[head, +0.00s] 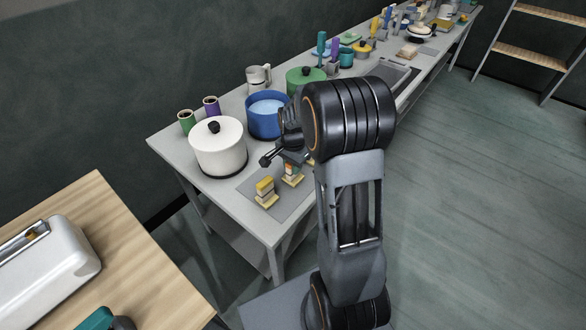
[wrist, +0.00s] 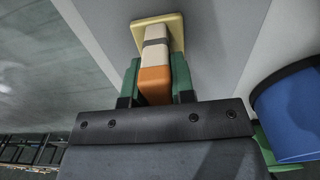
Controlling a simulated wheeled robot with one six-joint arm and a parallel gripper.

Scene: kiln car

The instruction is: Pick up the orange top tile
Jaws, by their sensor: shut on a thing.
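The orange top tile (wrist: 155,80) is between the two green fingers of my gripper (wrist: 156,77) in the wrist view, and the fingers are shut on it. Directly beyond it is a stack of cream tiles (wrist: 155,55) with a grey band, standing on a pale yellow base (wrist: 174,27). The orange tile appears to touch the cream tile under it; I see no gap. In the head view my gripper is above this stack on the grey mat, and my arm partly hides it.
A second stack with a yellow top (head: 265,186) stands nearby on the mat. A white lidded pot (head: 218,150) and a blue pot (head: 265,123) stand close by on the table; the blue pot also shows in the wrist view (wrist: 290,112). A green lidded pot (head: 306,77) is farther back.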

